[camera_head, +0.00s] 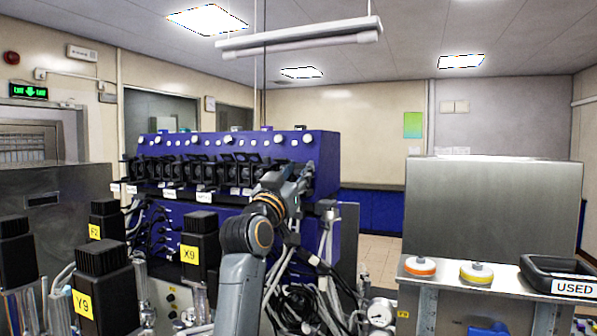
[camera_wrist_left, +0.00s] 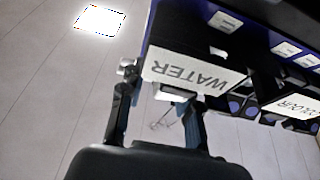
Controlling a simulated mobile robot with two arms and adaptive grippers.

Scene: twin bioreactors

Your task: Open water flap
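The water flap carries a white label reading WATER (camera_wrist_left: 190,70), which appears upside down in the left wrist view. It is at the end of a row of labelled units on the blue bioreactor panel (camera_head: 325,160). My left gripper (camera_head: 292,182) is at the right end of that row in the head view and hides what is behind it. In the left wrist view my left gripper (camera_wrist_left: 158,88) has its two fingers apart, just below the label. I cannot tell whether a finger touches the flap. My right gripper is not in view.
A neighbouring label reading COLOUR (camera_wrist_left: 295,107) is beside the water unit. Cables (camera_head: 300,300) hang below the panel. A steel bench (camera_head: 450,288) is at the right, with a black USED tray (camera_head: 560,268).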

